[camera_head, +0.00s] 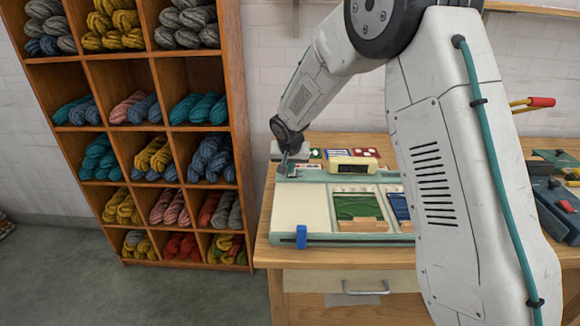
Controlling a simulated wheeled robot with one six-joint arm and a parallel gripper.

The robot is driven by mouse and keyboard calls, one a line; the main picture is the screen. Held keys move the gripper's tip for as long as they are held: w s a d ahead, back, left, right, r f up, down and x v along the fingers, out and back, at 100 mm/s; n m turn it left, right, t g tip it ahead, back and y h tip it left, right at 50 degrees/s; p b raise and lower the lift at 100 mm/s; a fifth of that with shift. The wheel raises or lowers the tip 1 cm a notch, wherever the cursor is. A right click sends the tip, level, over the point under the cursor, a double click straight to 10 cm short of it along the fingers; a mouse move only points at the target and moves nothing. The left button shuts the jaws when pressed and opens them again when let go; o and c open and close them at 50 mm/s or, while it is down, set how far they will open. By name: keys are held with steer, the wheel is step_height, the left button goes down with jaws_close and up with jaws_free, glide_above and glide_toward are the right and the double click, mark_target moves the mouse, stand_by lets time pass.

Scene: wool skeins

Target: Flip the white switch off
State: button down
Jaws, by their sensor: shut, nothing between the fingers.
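A board-like machine (305,222) with a cream panel and a pale green frame lies on a wooden table. My gripper (285,169) points down at the back left corner of this machine, by its pale green rail. Its fingers are small in the view and look shut and empty. I cannot make out a white switch for certain. A pale grey block (302,153) shows just behind my gripper, partly hidden by it. Whether the fingers touch the machine cannot be told.
The wooden table (290,256) has a drawer below. A blue clip (301,237) sits at the machine's front left. A cream box (353,165) stands on the rail. A wool shelf (245,150) stands left. My arm hides the table's right middle; dark tools (552,205) lie beyond.

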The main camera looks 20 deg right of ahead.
steer(key=shift+w+d+r, duration=0.15)
steer(key=shift+w, duration=0.2)
steer(key=shift+w+d+r, duration=0.1)
steer(key=shift+w, duration=0.25)
steer(key=shift+r, duration=0.25)
steer(key=r, duration=0.4)
steer(key=shift+s+a+r, duration=0.1)
steer(key=shift+s+r, duration=0.1)
steer(key=s+a+r, duration=0.2)
steer(key=s+r, duration=0.4)
steer(key=shift+s, duration=0.2)
steer(key=shift+r, duration=0.1)
